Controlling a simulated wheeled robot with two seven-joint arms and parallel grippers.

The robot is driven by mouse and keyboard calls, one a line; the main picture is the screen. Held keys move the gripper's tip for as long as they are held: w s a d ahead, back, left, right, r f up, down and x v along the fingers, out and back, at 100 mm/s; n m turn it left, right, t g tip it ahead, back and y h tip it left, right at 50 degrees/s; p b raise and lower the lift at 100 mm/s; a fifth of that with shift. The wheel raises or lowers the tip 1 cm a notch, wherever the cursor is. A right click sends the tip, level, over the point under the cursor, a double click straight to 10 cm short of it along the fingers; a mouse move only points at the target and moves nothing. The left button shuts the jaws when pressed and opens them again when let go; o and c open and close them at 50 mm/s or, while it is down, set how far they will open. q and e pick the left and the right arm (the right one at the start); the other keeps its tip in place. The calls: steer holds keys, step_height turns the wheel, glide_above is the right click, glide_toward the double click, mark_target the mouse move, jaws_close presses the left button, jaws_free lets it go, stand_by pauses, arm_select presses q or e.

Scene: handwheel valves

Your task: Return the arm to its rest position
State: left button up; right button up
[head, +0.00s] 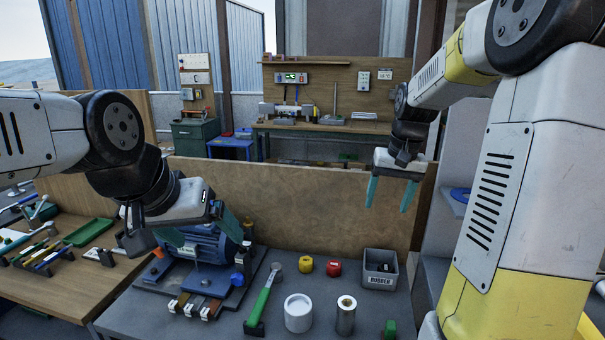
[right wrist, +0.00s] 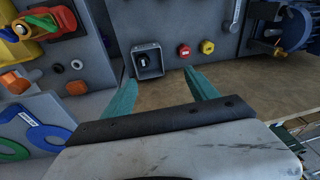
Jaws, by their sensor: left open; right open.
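My left gripper (head: 202,238) is in front of and above the blue motor (head: 205,250) in the head view. Its teal fingers are spread with nothing seen between them, and it hides part of the motor. I cannot tell whether it touches the motor. My right gripper (head: 387,208) hangs in front of the low wooden panel, above the back right of the grey bench, fingers pointing down. It is open and empty. The right wrist view also shows the right gripper (right wrist: 158,72) with its two teal fingers apart, a small bin (right wrist: 148,65) lying beyond the gap.
The wooden panel (head: 300,205) stands behind. Blue (right wrist: 45,128) and green (right wrist: 14,150) rings lie left in the wrist view.

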steer(key=s+a+r+n+t, duration=0.1)
steer(key=s+a, duration=0.2)
steer(key=s, duration=0.3)
steer(key=s+a+r+t+y, duration=0.1)
steer(key=s+a+r, duration=0.1)
steer(key=s, duration=0.5)
steer(key=s+a+r+n+t, duration=0.1)
steer(key=s+a+r+t, duration=0.1)
steer(key=s+a, duration=0.2)
steer(key=s, duration=0.3)
steer(key=shift+a+r+n, duration=0.15)
steer(key=shift+r+n, duration=0.05)
steer(key=shift+n, duration=0.1)
